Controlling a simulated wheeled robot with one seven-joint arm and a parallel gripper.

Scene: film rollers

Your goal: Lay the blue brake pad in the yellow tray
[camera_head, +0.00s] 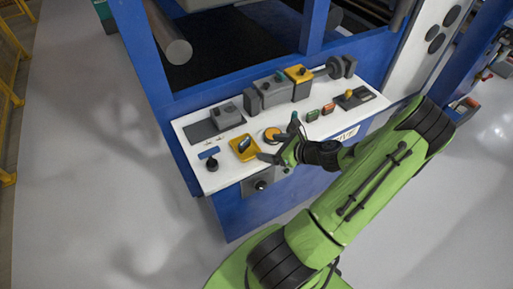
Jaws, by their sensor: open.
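The yellow tray (236,153) lies on the left part of the white panel top. A small dark, bluish piece (245,143) rests inside it, tilted or slanting; it looks like the blue brake pad, but it is too small to be sure. My gripper (281,138) is open just right of the tray, with its fingers spread apart. One fingertip is close to the tray's right edge; I cannot tell if they touch. Nothing shows between the fingers except an orange round part (272,135) on the panel behind or below them.
A black knob (212,164) with a blue piece (208,153) beside it stands left of the tray. Grey blocks (227,117) and a yellow-topped box (299,73) line the back. Small buttons and a yellow knob (349,94) are at the right. The blue frame (141,55) rises behind.

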